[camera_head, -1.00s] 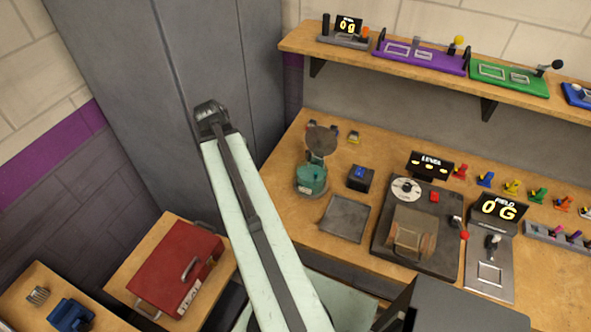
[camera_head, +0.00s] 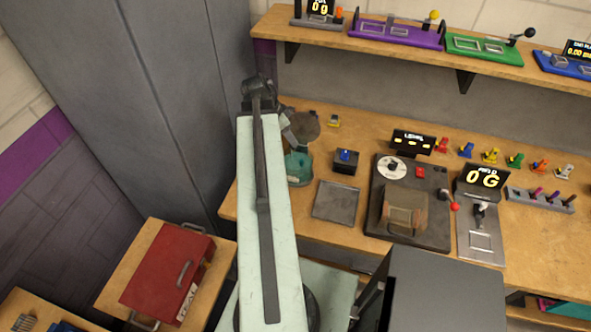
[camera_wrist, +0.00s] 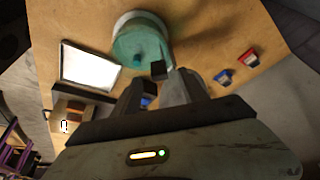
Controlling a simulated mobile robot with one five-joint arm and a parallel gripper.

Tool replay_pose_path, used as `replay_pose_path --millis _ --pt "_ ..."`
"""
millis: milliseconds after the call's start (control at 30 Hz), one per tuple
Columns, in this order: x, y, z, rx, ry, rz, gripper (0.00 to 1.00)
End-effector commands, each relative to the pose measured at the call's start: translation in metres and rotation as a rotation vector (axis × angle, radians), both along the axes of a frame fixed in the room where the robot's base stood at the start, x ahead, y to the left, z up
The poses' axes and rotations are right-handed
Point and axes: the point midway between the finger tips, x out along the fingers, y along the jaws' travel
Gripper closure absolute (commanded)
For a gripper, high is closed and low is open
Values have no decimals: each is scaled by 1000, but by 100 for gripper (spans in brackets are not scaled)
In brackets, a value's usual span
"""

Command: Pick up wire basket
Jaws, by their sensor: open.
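I cannot make out a wire basket for certain. A brown, box-shaped thing (camera_head: 404,211) sits on the dark machine with the dial; whether it is the wire basket I cannot tell. My gripper (camera_head: 298,132) is at the back left of the bench, partly hidden by my arm, beside a teal round device (camera_head: 299,168) and a brown disc (camera_head: 306,125). In the wrist view my gripper (camera_wrist: 157,78) is open, its fingers apart near the teal device (camera_wrist: 143,45), with nothing seen held.
A flat grey tray (camera_head: 336,202) and a small dark box with a blue top (camera_head: 345,161) lie between the teal device and the dark machine (camera_head: 375,230). A shelf (camera_head: 400,51) overhangs the back. A red case (camera_head: 166,275) rests on a lower table at left.

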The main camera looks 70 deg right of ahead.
Motion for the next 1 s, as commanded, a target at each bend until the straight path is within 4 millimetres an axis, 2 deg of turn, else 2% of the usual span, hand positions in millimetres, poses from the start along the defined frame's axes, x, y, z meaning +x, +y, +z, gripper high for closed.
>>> replay_pose_path --millis 33,200,467,567,600,667,1000 --pt "-2 -2 -14 0 0 0 49" --pt "-10 -10 -41 0 -1 -1 49" --pt "-11 -12 -40 0 0 2 49" --pt "-11 -12 -40 0 0 2 74" --pt "-11 -12 -40 0 0 2 85" --pt "-11 -12 -40 0 0 3 100" --pt "-11 -11 -40 0 0 3 100"
